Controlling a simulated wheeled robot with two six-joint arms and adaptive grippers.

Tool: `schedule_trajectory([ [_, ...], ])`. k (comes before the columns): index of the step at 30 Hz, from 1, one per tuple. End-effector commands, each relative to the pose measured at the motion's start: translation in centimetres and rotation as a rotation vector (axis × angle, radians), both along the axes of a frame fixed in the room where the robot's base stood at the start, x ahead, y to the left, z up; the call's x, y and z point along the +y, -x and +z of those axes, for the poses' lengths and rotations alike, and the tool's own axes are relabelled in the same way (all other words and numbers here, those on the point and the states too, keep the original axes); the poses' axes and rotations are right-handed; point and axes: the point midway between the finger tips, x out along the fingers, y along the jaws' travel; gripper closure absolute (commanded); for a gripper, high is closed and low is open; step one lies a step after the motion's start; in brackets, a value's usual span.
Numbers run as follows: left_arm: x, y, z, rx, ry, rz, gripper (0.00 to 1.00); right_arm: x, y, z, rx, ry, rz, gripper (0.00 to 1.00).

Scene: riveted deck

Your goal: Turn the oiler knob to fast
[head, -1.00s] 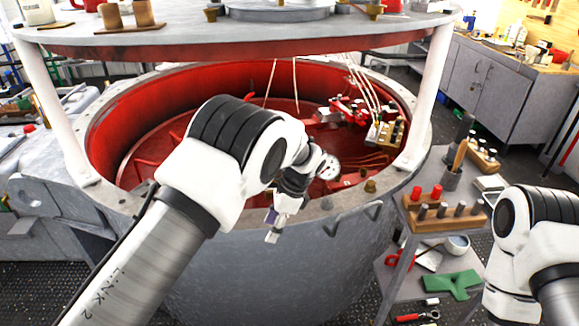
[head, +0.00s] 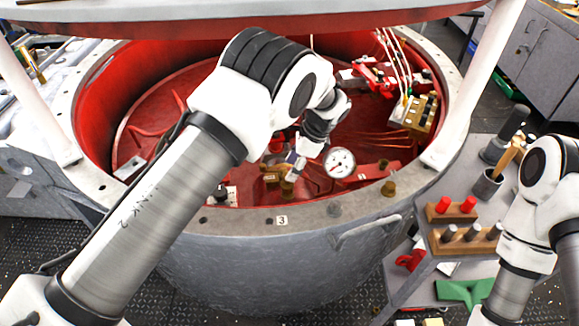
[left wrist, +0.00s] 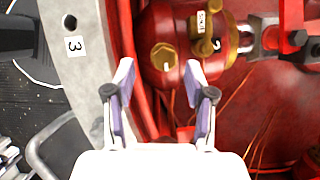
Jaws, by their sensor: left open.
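In the left wrist view a round brass knob (left wrist: 163,57) with a pale line on its face sits on a red rounded body (left wrist: 150,22). A second brass part (left wrist: 205,45) with a small white label (left wrist: 202,22) is beside it; I cannot read the label surely. My left gripper (left wrist: 158,78) is open, its purple-padded fingers spread to either side of the knob's lower side, with nothing between them. I cannot tell if they touch it. In the head view the left gripper (head: 289,176) is inside the red tub's near side, partly hiding the brass parts. My right gripper is out of view.
The grey tub rim (head: 330,210) bears a tag marked 3 (head: 282,220). A white dial gauge (head: 340,163) stands close right of the left gripper. A large round plate (head: 250,22) hangs above.

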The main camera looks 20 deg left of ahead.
Motion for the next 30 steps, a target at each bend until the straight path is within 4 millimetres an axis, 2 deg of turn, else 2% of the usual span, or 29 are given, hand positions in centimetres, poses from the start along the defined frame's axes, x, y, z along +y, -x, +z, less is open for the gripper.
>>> schedule_trajectory([
  [3, 0.8, 0.3, -1.8, 0.003, 0.001, 0.0, 0.45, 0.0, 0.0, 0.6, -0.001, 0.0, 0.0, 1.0],
  [6, 1.1, 0.3, -2.7, 0.001, 0.0, -0.001, 0.45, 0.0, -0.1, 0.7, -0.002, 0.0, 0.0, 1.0],
  [13, 1.2, 0.3, -3.0, -0.001, 0.0, 0.0, 0.45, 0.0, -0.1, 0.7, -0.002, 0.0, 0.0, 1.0],
  [14, 1.2, 0.3, -3.0, -0.001, 0.0, 0.0, 0.49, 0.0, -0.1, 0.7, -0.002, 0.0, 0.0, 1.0],
  [18, 1.2, 0.3, -3.0, 0.0, 0.0, 0.0, 0.98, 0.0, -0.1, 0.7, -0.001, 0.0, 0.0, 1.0],
  [30, 1.2, 0.4, -3.3, 0.004, 0.001, 0.028, 1.0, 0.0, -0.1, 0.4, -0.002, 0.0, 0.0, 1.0],
])
